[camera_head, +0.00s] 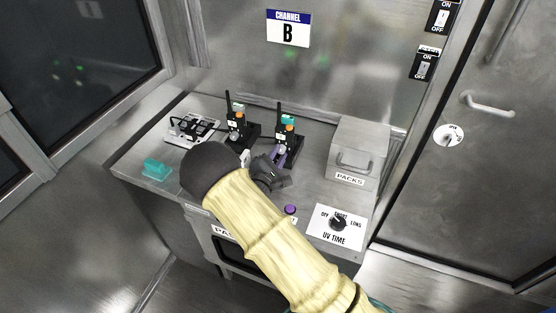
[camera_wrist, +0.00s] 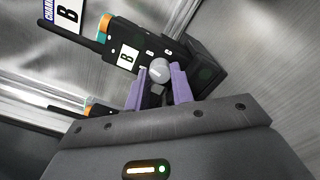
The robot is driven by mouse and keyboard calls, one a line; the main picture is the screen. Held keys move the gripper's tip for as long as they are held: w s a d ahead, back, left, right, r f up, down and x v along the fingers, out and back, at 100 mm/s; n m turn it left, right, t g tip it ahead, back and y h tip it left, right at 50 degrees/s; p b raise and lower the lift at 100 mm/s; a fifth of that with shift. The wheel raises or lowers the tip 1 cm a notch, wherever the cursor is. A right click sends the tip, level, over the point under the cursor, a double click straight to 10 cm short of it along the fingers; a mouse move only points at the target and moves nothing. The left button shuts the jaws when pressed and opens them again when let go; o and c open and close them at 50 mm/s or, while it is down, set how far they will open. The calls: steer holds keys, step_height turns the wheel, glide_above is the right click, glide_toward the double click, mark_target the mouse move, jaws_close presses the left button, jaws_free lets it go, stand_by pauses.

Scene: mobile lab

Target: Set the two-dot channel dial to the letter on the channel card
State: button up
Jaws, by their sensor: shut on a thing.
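The channel card (camera_head: 289,29) on the back wall reads B; part of it shows in the wrist view (camera_wrist: 66,14). Two black radios with antennas stand on the counter, a left one (camera_head: 238,128) and a right one (camera_head: 287,127). My gripper (camera_head: 279,157) is at the right radio. In the wrist view, the purple fingers of my gripper (camera_wrist: 160,88) are shut on a round grey dial (camera_wrist: 159,70) on that radio (camera_wrist: 180,50). A white label with B (camera_wrist: 127,57) shows beside the dial. I cannot make out a dot count.
A grey PACKS box (camera_head: 357,150) stands to the right. A UV TIME dial panel (camera_head: 336,228) and a purple button (camera_head: 290,209) are at the front. A wired device (camera_head: 190,128) and a teal block (camera_head: 156,169) are on the left.

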steer(key=m+b, duration=0.2)
steer(key=m, duration=0.1)
steer(key=shift+f+b, duration=0.2)
steer(key=shift+b, duration=0.1)
steer(key=shift+m+b, duration=0.3)
steer(key=shift+r, duration=0.15)
steer(key=o, duration=0.7)
steer(key=b+v, duration=0.2)
steer(key=v, duration=1.5)
steer(key=shift+s+a, duration=0.1)
steer(key=shift+s, duration=0.1)
